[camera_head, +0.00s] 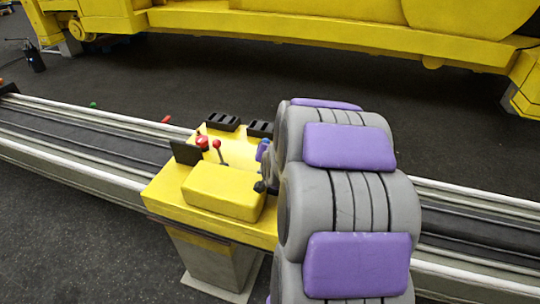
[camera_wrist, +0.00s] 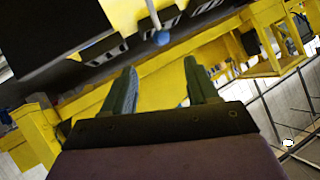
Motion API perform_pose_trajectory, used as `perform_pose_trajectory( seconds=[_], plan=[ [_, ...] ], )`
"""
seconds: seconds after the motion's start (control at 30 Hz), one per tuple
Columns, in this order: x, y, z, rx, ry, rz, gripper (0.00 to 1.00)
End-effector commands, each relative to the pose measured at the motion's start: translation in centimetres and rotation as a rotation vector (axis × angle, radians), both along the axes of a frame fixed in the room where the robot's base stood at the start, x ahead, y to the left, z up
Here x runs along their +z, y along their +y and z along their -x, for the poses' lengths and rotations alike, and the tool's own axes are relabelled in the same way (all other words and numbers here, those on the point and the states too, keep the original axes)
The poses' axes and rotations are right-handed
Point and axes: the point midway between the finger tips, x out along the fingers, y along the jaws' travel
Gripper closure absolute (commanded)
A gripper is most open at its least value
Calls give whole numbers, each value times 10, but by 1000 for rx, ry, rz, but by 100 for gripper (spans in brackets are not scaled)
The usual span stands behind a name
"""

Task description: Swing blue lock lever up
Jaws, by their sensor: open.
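The blue lock lever shows in the wrist view as a blue ball knob (camera_wrist: 161,38) on a pale rod, beyond my fingertips and roughly in line with the gap between them. My gripper (camera_wrist: 160,78) is open, its two green fingers apart with nothing between them. The knob and fingers look apart. In the head view a small blue part (camera_head: 262,150) shows at the right side of the yellow console (camera_head: 165,192), partly covered by my grey and purple arm. My gripper is hidden behind that arm there.
The console carries a black screen (camera_head: 186,153), a red button (camera_head: 202,142), a red-knobbed lever (camera_head: 217,147) and a dark knob (camera_head: 259,187) close to my arm.

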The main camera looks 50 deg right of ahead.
Motion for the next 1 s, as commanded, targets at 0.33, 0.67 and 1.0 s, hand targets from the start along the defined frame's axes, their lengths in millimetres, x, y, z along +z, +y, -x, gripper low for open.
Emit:
perform_pose_trajectory(
  seconds=[0.33,0.67,1.0],
  plan=[
    [14,16,18,-1,-6,5,42],
    [20,24,27,0,0,0,42],
    [21,23,27,-1,2,-1,43]
  ],
)
